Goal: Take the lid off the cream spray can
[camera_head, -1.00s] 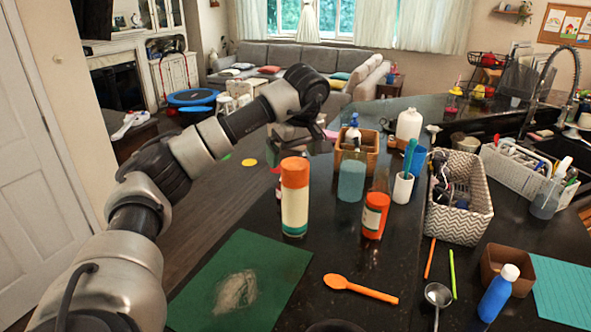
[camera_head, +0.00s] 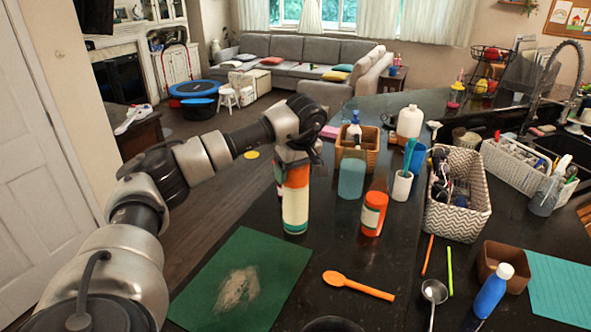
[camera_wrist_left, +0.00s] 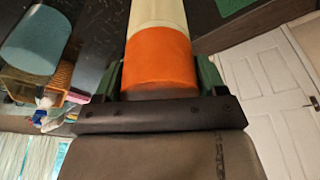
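My left gripper (camera_head: 296,164) is at the top of the can, over the lid. In the left wrist view, the lid (camera_wrist_left: 160,62) lies between the two green fingers, one at each side, with the cream body (camera_wrist_left: 157,14) beyond it. Whether the fingers press on the lid or only stand around it, I cannot tell. My right gripper is not in view.
Right of the can stand an orange-capped jar (camera_head: 373,214), a teal cup (camera_head: 351,180) and a brown basket (camera_head: 370,158). A green mat (camera_head: 262,262) and an orange spoon (camera_head: 358,286) lie in front. A patterned basket (camera_head: 458,215) is further right.

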